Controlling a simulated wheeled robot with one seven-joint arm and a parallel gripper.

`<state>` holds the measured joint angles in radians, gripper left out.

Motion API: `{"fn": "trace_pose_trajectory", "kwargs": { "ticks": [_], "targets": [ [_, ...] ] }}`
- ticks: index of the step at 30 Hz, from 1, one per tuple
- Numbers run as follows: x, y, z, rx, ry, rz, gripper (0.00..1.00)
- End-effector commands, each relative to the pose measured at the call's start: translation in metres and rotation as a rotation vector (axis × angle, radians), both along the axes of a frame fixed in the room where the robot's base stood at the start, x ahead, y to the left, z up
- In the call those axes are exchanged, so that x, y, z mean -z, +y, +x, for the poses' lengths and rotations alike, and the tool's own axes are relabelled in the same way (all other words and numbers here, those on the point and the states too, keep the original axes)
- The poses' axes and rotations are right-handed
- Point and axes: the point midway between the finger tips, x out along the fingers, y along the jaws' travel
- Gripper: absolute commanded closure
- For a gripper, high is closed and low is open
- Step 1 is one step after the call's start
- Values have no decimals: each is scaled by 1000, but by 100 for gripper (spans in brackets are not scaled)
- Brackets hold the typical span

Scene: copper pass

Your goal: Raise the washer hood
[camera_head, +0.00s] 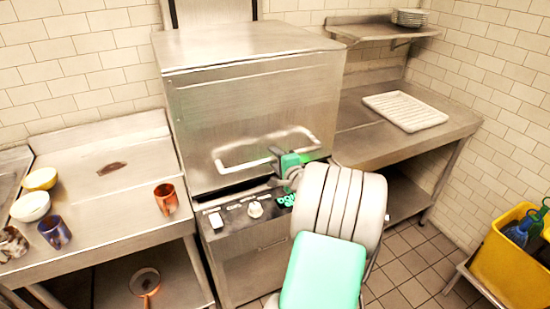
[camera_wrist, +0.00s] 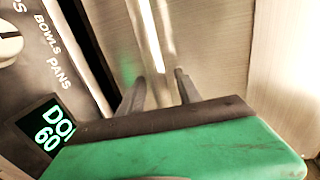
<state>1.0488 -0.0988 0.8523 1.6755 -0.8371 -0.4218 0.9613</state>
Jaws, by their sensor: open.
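The washer hood (camera_head: 250,105) is a large steel box, seated low over the machine's front, with a dark strip between its lower edge and the control panel (camera_head: 238,212). Its pale bar handle (camera_head: 240,161) runs across the lower front. My gripper (camera_head: 277,157) is at the handle's right half, open, with its fingers pointing at the hood front. In the wrist view, the two dark fingers of my gripper (camera_wrist: 158,88) stand apart, with bright upright streaks between and beyond them. I cannot tell whether these are the handle or reflections, or whether the fingers touch it.
The left counter (camera_head: 110,205) holds bowls and mugs, including a copper mug (camera_head: 166,198). A white rack (camera_head: 405,110) lies on the right counter. A yellow bin (camera_head: 510,265) stands at the lower right.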

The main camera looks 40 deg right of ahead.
Motion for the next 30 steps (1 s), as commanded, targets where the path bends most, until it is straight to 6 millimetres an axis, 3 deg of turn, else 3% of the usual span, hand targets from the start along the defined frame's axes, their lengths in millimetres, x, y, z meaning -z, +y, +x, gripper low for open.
{"fn": "trace_pose_trajectory", "kwargs": {
  "ticks": [5,19,30],
  "targets": [
    [0,0,0,0,0,0,61],
    [0,0,0,0,0,-1,99],
    [0,0,0,-1,1,0,100]
  ]
}}
